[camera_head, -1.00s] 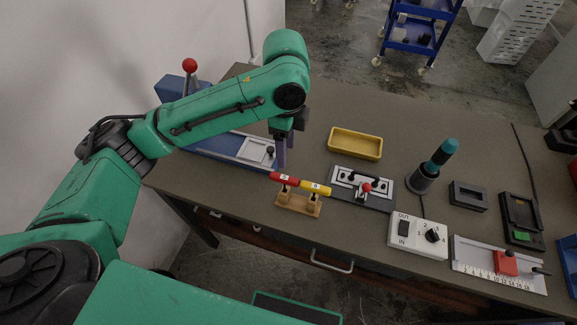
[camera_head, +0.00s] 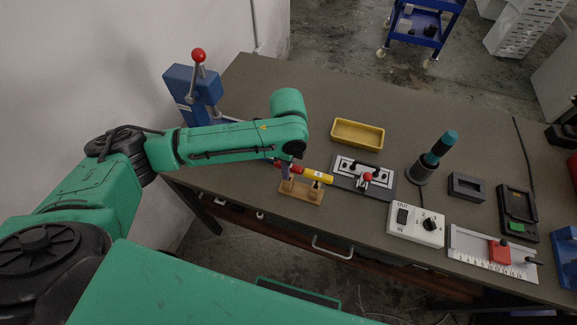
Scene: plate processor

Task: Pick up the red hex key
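The red hex key (camera_head: 296,169) lies with its red handle on a small wooden stand (camera_head: 311,194), end to end with a yellow-handled key (camera_head: 318,176). My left gripper (camera_head: 287,172) points down at the red handle, and its fingers overlap the handle's left part in the picture. The arm and wrist hide some of the handle. Whether the fingers are open or closed around it cannot be made out. My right gripper is not in view.
A blue press with a red-knobbed lever (camera_head: 198,84) stands at left. A yellow tray (camera_head: 358,134) and a clamp plate (camera_head: 363,178) are near the stand. A switch box (camera_head: 416,225) and a ruler fixture (camera_head: 480,254) are farther right.

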